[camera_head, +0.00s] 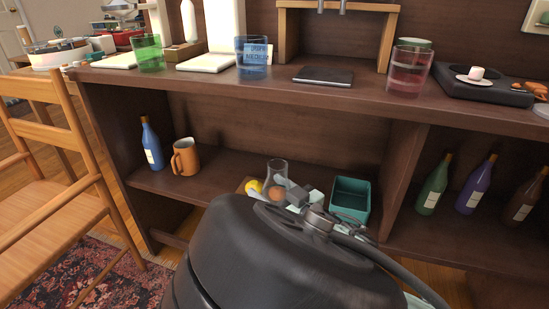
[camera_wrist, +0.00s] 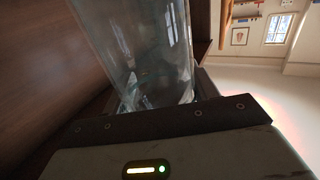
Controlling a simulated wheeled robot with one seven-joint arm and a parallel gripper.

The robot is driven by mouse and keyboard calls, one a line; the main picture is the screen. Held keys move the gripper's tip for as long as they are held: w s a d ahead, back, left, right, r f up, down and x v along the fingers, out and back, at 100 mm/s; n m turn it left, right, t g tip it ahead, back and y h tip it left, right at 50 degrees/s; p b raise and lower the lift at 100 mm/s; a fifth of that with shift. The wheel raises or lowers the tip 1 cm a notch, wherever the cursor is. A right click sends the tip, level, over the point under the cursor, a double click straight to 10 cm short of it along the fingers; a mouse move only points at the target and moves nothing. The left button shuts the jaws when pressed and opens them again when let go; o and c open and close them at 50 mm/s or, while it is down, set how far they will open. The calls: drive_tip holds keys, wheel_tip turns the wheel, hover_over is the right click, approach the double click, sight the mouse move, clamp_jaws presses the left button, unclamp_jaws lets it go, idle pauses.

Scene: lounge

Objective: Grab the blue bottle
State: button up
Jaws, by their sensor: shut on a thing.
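The blue bottle (camera_head: 151,145) stands upright on the lower shelf at the left, left of an orange mug. My gripper (camera_head: 294,192) is in the middle of the head view, well to the right of the bottle and apart from it. It is shut on a clear glass vessel (camera_head: 278,172). In the wrist view the glass (camera_wrist: 140,50) fills the space in front of my gripper (camera_wrist: 155,104). The blue bottle does not show in the wrist view. My arm hides part of the gripper in the head view.
The orange mug (camera_head: 186,157) stands beside the bottle. A teal bin (camera_head: 350,198) and a yellow fruit (camera_head: 254,186) are near my gripper. Green, purple and brown bottles stand at the right. A wooden chair (camera_head: 45,180) is at the left. The counter (camera_head: 200,82) overhangs the shelf.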

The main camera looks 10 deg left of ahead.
drive_tip(key=s+d+f+m+t+h, duration=0.1)
drive_tip(key=d+f+h, duration=0.4)
drive_tip(key=d, duration=1)
drive_tip(key=s+d+f+m+t+h, duration=0.1)
drive_tip(key=d+f+m+t+h, duration=0.3)
drive_tip(key=d, duration=1.1)
drive_tip(key=s+d+f+m+t+h, duration=0.1)
drive_tip(key=d+f+m+h, duration=0.4)
drive_tip(key=d+f, duration=0.5)
drive_tip(key=d+t+h, duration=0.1)
drive_tip(key=d, duration=0.4)
drive_tip(key=shift+s+d+m+t, duration=0.3)
drive_tip(key=shift+s+d+m, duration=0.05)
drive_tip(key=shift+d+m, duration=0.05)
drive_tip(key=shift+r, duration=0.1)
